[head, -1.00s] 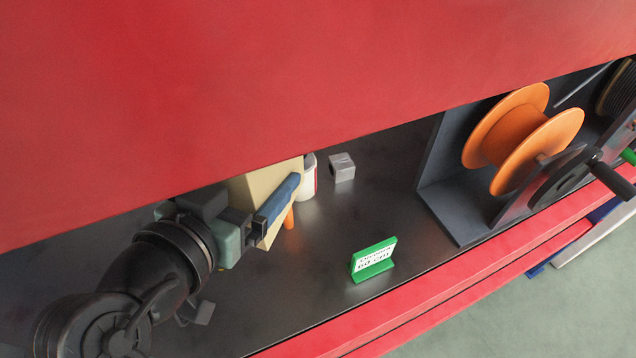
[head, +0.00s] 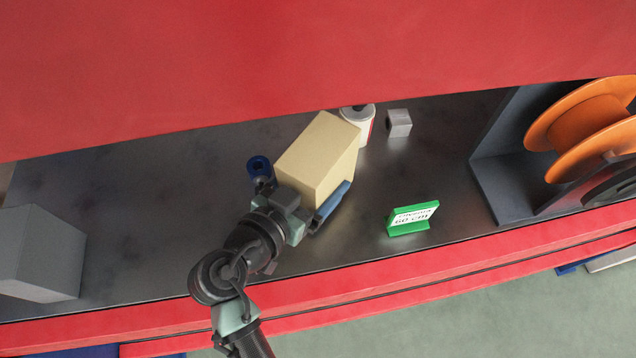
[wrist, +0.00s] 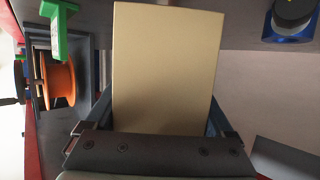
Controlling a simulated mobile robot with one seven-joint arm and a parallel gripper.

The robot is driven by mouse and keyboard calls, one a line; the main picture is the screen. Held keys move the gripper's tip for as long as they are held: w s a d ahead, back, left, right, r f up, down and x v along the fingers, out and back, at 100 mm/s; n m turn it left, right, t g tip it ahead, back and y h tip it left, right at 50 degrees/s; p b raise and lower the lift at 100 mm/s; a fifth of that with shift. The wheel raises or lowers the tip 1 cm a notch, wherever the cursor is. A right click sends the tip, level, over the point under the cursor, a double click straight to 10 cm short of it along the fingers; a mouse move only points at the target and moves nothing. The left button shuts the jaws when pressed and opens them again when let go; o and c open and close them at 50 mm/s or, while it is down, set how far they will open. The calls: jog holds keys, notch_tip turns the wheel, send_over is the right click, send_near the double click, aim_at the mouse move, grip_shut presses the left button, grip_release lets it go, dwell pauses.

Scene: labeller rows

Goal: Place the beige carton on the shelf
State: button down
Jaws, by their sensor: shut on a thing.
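The beige carton (head: 318,155) is a plain box over the dark shelf (head: 190,160), below the red panel in the head view. My gripper (head: 305,200) is shut on the carton, with a blue finger along each side. In the wrist view the carton (wrist: 165,70) fills the middle between the fingers. I cannot tell whether the carton's underside touches the shelf. The carton partly hides what lies behind it.
A white can (head: 360,118) stands right behind the carton, with a grey block (head: 399,123) beside it. A green sign (head: 412,218) stands near the front edge. A blue round thing (head: 259,167) is left of the carton. A grey box (head: 40,250) is at far left; orange spool (head: 585,130) at right.

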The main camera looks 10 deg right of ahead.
jog(key=shift+f, duration=1.35)
jog(key=shift+f, duration=0.2)
grip_release()
jog(key=shift+r, duration=0.15)
jog(key=shift+s+a, duration=0.3)
jog(key=b+v, duration=0.2)
jog(key=v, duration=0.9)
jog(key=shift+b, duration=0.3)
